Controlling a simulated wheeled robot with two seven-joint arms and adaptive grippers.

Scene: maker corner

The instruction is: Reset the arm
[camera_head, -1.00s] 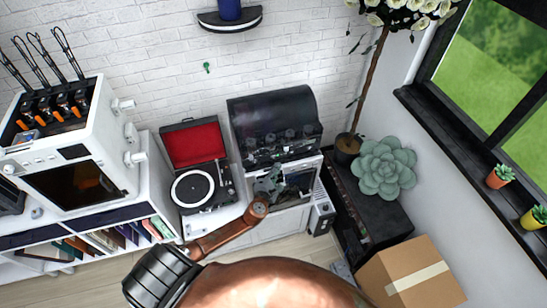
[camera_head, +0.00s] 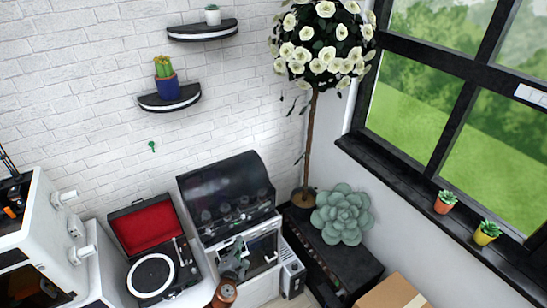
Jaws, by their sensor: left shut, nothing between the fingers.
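My left gripper (camera_head: 238,247) is grey and small in the view, low and left of centre. It overlaps the front of a white machine with a dark glass door in the picture. It looks shut, with nothing held in it. A copper-coloured part of my left arm shows just below it, at the bottom edge. The rest of that arm is out of frame. My right gripper is not in view.
A record player (camera_head: 153,272) with an open red lid stands left of my gripper. A black grill-like unit (camera_head: 226,190) is behind it. A low black cabinet (camera_head: 345,262) with a succulent (camera_head: 342,214) and a cardboard box (camera_head: 393,293) are to the right.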

